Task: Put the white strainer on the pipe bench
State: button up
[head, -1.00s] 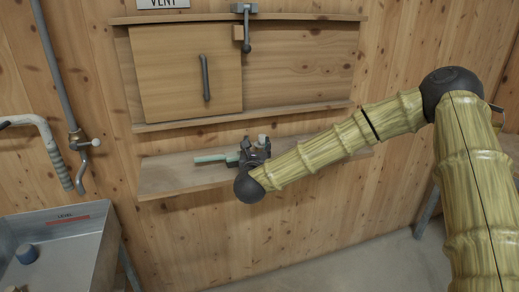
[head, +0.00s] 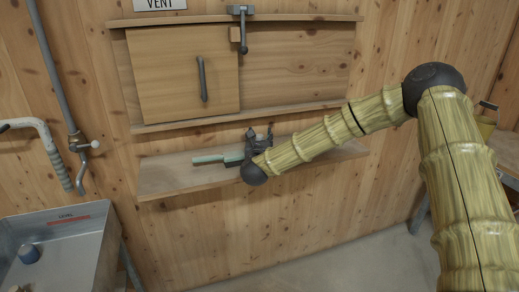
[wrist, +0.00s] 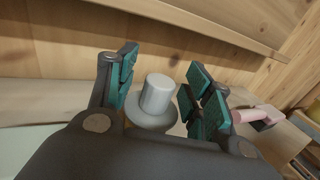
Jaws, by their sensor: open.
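A whitish-grey piece with a round cap and a wide flange, apparently the white strainer (wrist: 157,94), stands upright on the wall shelf in the wrist view. My gripper (wrist: 160,80) is open, with one teal-padded finger on each side of the cap. I see no clear grip on it. In the head view my gripper (head: 258,138) is over the shelf (head: 165,182) and hides the strainer. A wooden bench (head: 507,150) shows partly at the right edge; I cannot tell if it is the pipe bench.
A teal flat tool (head: 210,159) lies on the shelf left of my gripper. A pink-ended object (wrist: 258,114) lies to the right in the wrist view. A sliding panel (head: 180,75) is above.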

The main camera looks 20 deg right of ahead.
grip_shut()
jog(key=shift+r, duration=0.1)
